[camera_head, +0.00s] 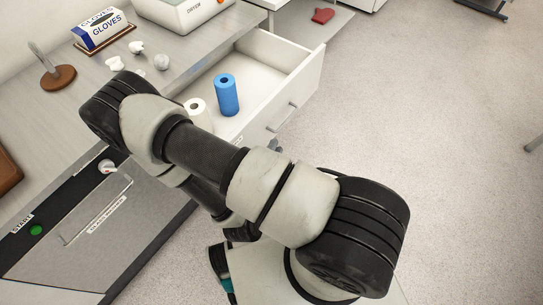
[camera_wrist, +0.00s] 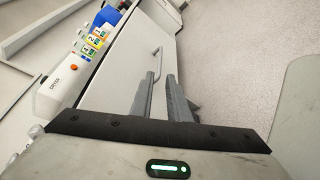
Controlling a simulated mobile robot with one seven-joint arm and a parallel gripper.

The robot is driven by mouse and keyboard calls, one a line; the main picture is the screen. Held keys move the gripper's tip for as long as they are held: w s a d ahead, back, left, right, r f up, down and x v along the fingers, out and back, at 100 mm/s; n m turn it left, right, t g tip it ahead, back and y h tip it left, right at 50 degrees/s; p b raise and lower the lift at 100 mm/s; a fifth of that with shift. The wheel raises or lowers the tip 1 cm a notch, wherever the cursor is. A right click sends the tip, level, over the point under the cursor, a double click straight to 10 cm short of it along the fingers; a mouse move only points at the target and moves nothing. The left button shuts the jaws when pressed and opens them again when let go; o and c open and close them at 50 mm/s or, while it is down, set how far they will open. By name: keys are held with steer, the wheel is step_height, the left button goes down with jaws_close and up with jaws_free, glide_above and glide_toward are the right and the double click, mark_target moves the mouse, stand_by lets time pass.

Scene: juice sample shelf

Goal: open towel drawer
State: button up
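The drawer (camera_head: 296,92) at the counter is pulled out, its inside showing in the head view. A blue roll (camera_head: 227,95) stands in it, and a white roll (camera_head: 195,108) is partly hidden by my arm. Its front carries a bar handle (camera_head: 283,117); a label on the front is mostly covered by my arm. In the wrist view the drawer front (camera_wrist: 118,88) and handle (camera_wrist: 153,62) lie beyond my gripper (camera_wrist: 161,75). The two fingers are apart with nothing seen between them; the handle appears just past the tips. My gripper is mostly hidden in the head view.
A white dryer (camera_head: 198,12) stands on the counter (camera_head: 60,125), with a glove box (camera_head: 100,30) and crumpled white pieces (camera_head: 137,47) nearby. A panel with a green start button (camera_head: 37,230) is at lower left.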

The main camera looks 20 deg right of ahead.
steer(key=shift+v, duration=1.4)
steer(key=s+d+r+m+g+h+p, duration=0.1)
steer(key=s+d+r+m+g+p, duration=0.25)
steer(key=r, duration=0.55)
steer(key=d+r+m+g+h, duration=0.1)
steer(key=d+r+m+g, duration=0.1)
steer(key=r+m+g, duration=0.5)
steer(key=s+d+r+m+g+h+p, duration=0.1)
steer(key=d+r+m+g+p, duration=0.15)
steer(key=r, duration=0.75)
steer(key=s+a+r+m+t+y+p, duration=0.1)
steer(key=a+r+m+t+y+p, duration=0.1)
steer(key=r+y, duration=0.4)
steer(key=s+a+r+m+t+y+p, duration=0.1)
steer(key=a+r+y, duration=0.4)
steer(key=r, duration=0.9)
steer(key=m+t+y, duration=0.1)
steer(key=t, duration=0.1)
steer(key=shift+a+r+t+p, duration=0.15)
steer(key=shift+a+t+p, duration=0.15)
steer(key=shift+t+p, duration=0.1)
